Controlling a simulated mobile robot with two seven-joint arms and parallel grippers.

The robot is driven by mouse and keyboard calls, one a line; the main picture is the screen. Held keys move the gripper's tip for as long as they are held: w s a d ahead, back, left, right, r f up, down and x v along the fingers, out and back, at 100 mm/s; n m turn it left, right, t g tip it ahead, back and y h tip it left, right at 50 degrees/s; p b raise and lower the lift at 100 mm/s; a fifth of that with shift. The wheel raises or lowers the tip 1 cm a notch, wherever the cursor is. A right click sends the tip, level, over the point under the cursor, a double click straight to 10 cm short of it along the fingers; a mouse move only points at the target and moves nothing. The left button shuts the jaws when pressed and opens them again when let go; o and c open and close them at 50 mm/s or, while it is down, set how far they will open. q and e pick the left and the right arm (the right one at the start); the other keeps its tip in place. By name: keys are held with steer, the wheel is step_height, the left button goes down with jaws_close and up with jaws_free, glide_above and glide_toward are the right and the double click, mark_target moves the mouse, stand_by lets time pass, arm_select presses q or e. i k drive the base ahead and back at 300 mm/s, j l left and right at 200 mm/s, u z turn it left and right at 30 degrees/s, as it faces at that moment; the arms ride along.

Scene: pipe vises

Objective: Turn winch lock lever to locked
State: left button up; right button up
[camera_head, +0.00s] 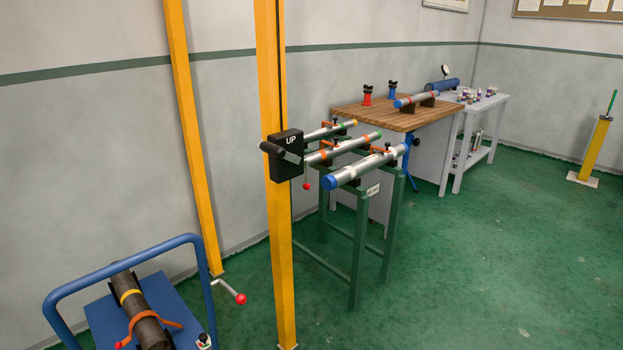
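A black winch box (286,158) marked "UP" is fixed to the front yellow post (272,230). A dark cylindrical grip (272,148) with a grey arm sits on its front. A thin lever with a red knob (306,184) hangs down at the box's right side; I cannot tell whether this is the lock lever. No locked marking is readable. A separate crank with a red knob (240,298) sticks out low between the posts. Neither of my grippers is in view.
A blue cart (100,322) carrying a dark pipe stands at the lower left. A green rack (360,235) with several pipes stands right behind the winch post. A wooden workbench (362,113) and a grey table are farther back.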

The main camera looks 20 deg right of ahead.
mark_target(306, 186)
steer(key=i+l, duration=0.2)
steer(key=l, duration=0.15)
steer(key=i+l, duration=0.2)
steer(key=l, duration=0.2)
steer(key=i+l, duration=0.2)
steer(key=l, duration=0.15)
steer(key=i+l, duration=0.15)
steer(key=l, duration=0.2)
steer(key=i+l, duration=0.2)
steer(key=l, duration=0.2)
steer(key=i+l+u, duration=0.1)
steer(key=l, duration=0.25)
steer(key=i, duration=0.1)
